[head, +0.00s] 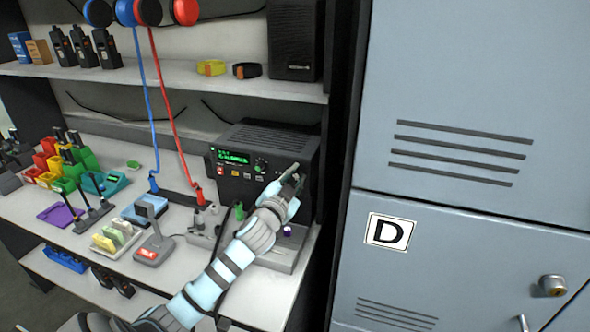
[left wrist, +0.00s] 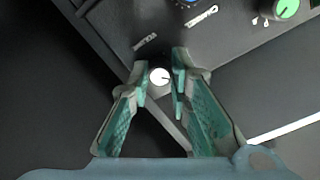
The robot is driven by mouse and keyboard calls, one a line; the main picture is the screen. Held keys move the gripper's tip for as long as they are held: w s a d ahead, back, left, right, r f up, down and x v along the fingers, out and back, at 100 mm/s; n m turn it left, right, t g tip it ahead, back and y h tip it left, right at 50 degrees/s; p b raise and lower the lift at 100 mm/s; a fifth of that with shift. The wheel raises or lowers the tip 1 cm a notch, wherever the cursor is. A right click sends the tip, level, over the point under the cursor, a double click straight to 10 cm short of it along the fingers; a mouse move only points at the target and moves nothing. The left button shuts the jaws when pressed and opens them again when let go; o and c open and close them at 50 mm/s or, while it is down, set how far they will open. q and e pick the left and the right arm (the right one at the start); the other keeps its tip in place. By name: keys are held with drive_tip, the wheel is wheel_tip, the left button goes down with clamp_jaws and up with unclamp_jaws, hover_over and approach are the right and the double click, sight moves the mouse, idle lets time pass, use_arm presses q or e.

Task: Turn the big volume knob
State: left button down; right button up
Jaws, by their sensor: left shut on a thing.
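The black radio (head: 270,138) with a lit green display stands on the counter, its front facing me. My left gripper (head: 294,174) is at the right part of the radio's front and hides the knob there in the head view. In the left wrist view, the white-capped volume knob (left wrist: 159,77) with a dark pointer mark sits between the fingertips of my left gripper (left wrist: 158,80), which is shut on it. A small pale label beside the knob is hard to read. My right gripper is not in view.
A blue knob (left wrist: 190,3) and a green knob (left wrist: 287,9) are nearby on the panel. A grey locker (head: 460,110) marked D stands close on the right. Blue and red cables (head: 170,110) hang left of the radio. A desk microphone (head: 153,247) stands on the counter.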

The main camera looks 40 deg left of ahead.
use_arm(q)
drive_tip(key=shift+r+m+p, duration=0.1)
drive_tip(key=shift+m+p, duration=0.45)
drive_tip(key=shift+m, duration=0.25)
drive_tip(key=c, duration=1.5)
unclamp_jaws()
drive_tip(key=shift+o, duration=0.2)
drive_tip(key=v, duration=1.2)
